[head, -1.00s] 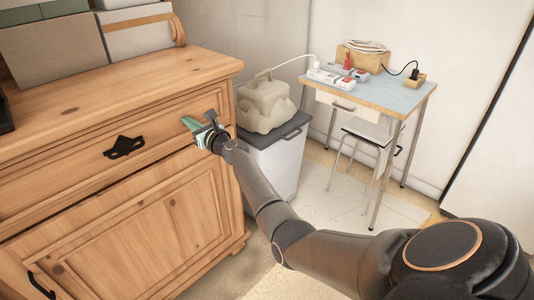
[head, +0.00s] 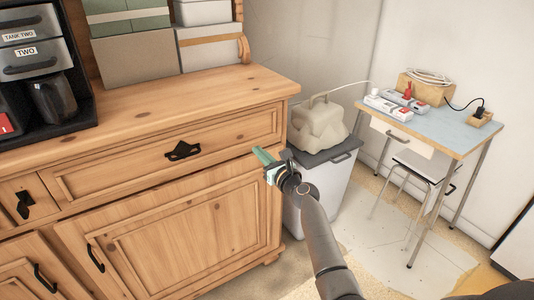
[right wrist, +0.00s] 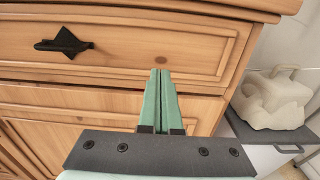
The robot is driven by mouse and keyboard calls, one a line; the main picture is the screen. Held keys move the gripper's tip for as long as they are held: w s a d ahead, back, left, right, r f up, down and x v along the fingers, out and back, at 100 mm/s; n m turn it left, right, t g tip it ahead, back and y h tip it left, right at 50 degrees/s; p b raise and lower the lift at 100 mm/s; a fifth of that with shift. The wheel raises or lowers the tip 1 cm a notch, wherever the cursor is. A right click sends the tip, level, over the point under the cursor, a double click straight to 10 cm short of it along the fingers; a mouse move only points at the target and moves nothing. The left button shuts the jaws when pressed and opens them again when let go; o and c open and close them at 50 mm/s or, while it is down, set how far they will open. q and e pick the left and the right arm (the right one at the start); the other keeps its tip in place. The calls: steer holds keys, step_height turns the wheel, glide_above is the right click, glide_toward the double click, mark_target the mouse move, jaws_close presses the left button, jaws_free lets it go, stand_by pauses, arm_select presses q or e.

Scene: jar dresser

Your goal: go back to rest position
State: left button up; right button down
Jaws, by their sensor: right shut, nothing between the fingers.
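My right gripper (head: 263,158) is in front of the right end of the wooden dresser (head: 190,225), near the dresser's top drawer (head: 110,165). Its green fingers are together with nothing between them. In the right wrist view the closed fingers (right wrist: 158,85) point toward the drawer front, right of its black handle (right wrist: 64,43). The drawer looks shut. My left gripper and arm are not in view.
A coffee machine (head: 62,50) and several boxes (head: 130,60) stand on the dresser. Right of it, a beige canister (head: 320,124) sits on a grey bin (head: 318,190). A blue-topped table (head: 440,122) with power strips and a stool stand farther right. The floor between is partly clear.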

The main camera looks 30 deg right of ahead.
steer(key=s+a+f+n+g+y+p, duration=0.15)
steer(key=s+a+f+n, duration=0.25)
steer(key=s+f+n, duration=0.4)
steer(key=s+a+f+n+g+h+p, duration=0.1)
steer(key=s+a+f+n+g+p, duration=0.2)
steer(key=s+f+n, duration=0.5)
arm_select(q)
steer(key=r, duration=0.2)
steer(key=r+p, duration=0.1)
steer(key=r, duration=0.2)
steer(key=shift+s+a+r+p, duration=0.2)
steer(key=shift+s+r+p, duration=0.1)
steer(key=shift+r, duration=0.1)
arm_select(e)
steer(key=s+a+f+n+g, duration=0.1)
steer(key=s+a+n, duration=0.2)
steer(key=s+n, duration=0.4)
steer(key=s+a+f+n+g+y, duration=0.1)
steer(key=s+a+n, duration=0.2)
steer(key=s+n, duration=0.4)
steer(key=s+a+f+n+g, duration=0.1)
steer(key=s+a+n+g, duration=0.1)
steer(key=s+a+n, duration=0.2)
steer(key=s+n, duration=0.3)
steer(key=s, duration=0.1)
steer(key=shift+s+f+n, duration=0.15)
steer(key=shift+n, duration=0.15)
